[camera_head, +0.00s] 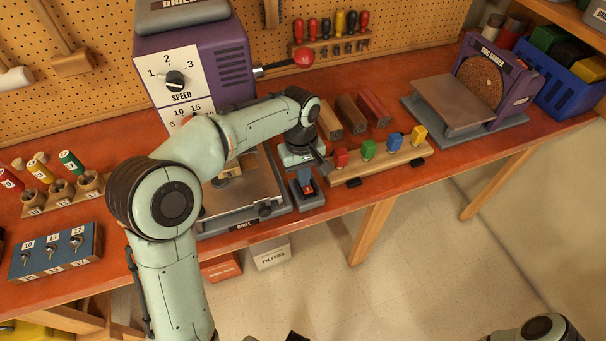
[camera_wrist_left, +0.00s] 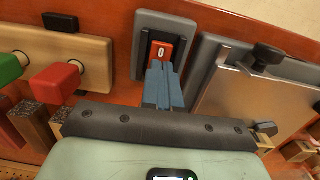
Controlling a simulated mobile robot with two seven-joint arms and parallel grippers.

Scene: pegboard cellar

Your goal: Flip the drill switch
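The drill (camera_head: 195,60) is a purple machine with a speed dial, a red-knobbed lever and a metal base plate. Its switch (camera_head: 309,201) is a grey box with a red rocker at the table's front edge, right of the base plate. In the left wrist view the switch (camera_wrist_left: 140,45) shows a red rocker marked 0 (camera_wrist_left: 161,53). My left gripper (camera_head: 306,178) is over the switch, its blue-grey fingers (camera_wrist_left: 162,75) together and empty, tips at the rocker's near end. I cannot tell whether they touch it. Only parts of my right arm show at the bottom edge; its fingers are unclear.
A wooden rack (camera_head: 380,163) with coloured pegs stands close right of the switch. Wood blocks (camera_head: 352,117) lie behind it. A disc sander (camera_head: 495,75) is at the right. Socket blocks (camera_head: 55,250) stand at the left.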

